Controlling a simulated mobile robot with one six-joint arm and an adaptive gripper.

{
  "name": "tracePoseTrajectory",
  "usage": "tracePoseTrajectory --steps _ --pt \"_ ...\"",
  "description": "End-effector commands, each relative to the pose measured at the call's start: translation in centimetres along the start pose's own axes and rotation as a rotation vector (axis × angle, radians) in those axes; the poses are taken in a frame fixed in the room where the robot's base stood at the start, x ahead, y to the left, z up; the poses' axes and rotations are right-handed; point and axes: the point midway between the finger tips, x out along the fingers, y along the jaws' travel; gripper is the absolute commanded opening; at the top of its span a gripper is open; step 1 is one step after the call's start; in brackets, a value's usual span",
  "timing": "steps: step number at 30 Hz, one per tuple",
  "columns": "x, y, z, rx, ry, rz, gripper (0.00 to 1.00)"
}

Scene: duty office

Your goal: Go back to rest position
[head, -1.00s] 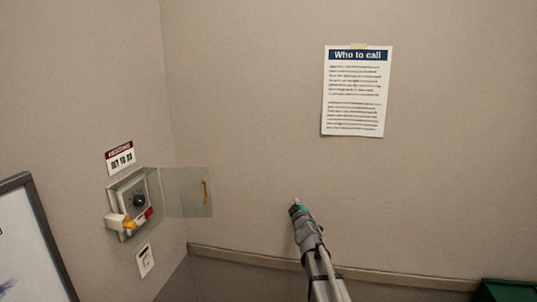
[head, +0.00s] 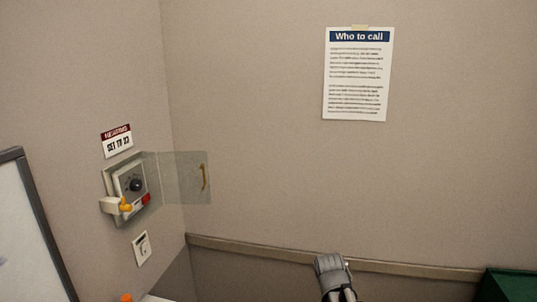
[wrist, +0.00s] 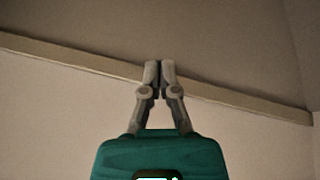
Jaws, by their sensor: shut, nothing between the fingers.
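My gripper (wrist: 159,68) shows in the wrist view with its two grey fingertips together and nothing between them. Behind the fingers there is only bare wall and a wall rail.
A thermostat box (head: 115,186) with a dial, its clear cover (head: 180,178) swung open, is on the left wall. A "SET TO 23" sign (head: 117,142) is above, a switch plate (head: 142,248) below. A "Who to call" notice (head: 358,80), whiteboard (head: 22,225) and green object (head: 510,284) also show.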

Motion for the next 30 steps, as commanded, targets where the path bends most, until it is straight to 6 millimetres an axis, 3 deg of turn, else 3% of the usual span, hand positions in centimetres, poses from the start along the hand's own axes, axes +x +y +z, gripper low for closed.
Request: tracePoseTrajectory --steps 1,3,6,10,15,30 --pt "0.2 -0.5 2.3 0.015 -0.058 -0.029 0.0" --pt "0.0 -1.2 4.7 0.031 -0.138 -0.073 0.0" --pt "-0.4 -2.1 7.6 0.047 -0.237 -0.127 0.0" --pt "-1.0 -2.9 10.0 0.056 -0.325 -0.177 0.0" --pt "-1.4 -3.4 11.1 0.058 -0.371 -0.203 0.0" --pt "-1.4 -3.4 11.1 0.058 -0.371 -0.204 0.0"
